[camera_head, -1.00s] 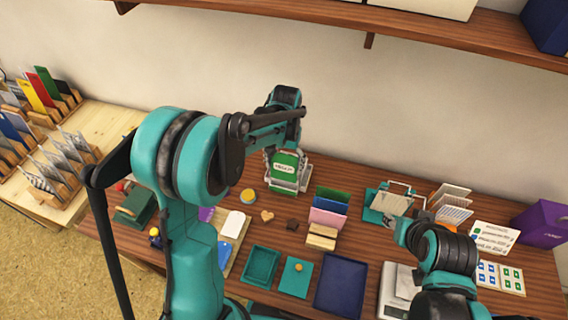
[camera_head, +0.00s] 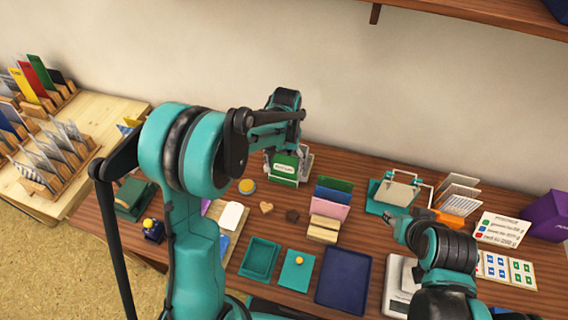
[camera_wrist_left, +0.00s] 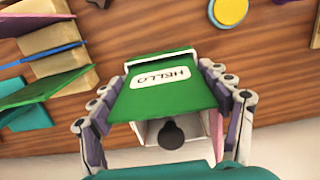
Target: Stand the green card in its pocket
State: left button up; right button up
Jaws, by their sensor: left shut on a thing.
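My left gripper (camera_head: 287,168) is shut on a green piece with a white HELLO label (camera_head: 284,164), near the back of the table. In the left wrist view its fingers flank the green piece (camera_wrist_left: 180,99), with a white box-like part and a dark knob behind it; I cannot tell whether this is a card or a stamp. A wooden holder (camera_head: 323,231) with a green card (camera_head: 335,183), a blue card and a pink card stands to the right. My right gripper (camera_head: 401,228) is at the right; its fingers are too small to judge.
A yellow-topped round pad (camera_head: 247,186) and a wooden heart (camera_head: 266,208) lie near the left gripper. Teal trays (camera_head: 260,258) and a navy tray (camera_head: 343,277) lie in front. A teal press (camera_head: 392,197) and a white card rack (camera_head: 459,196) stand at right.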

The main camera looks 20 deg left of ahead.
pick_arm(q)
jog(key=shift+o, duration=0.2)
jog(key=o, duration=0.8)
jog(key=shift+r, duration=0.1)
jog(key=shift+r+p, duration=2.15)
jog(key=shift+r, duration=0.7)
jog(key=shift+r, duration=0.1)
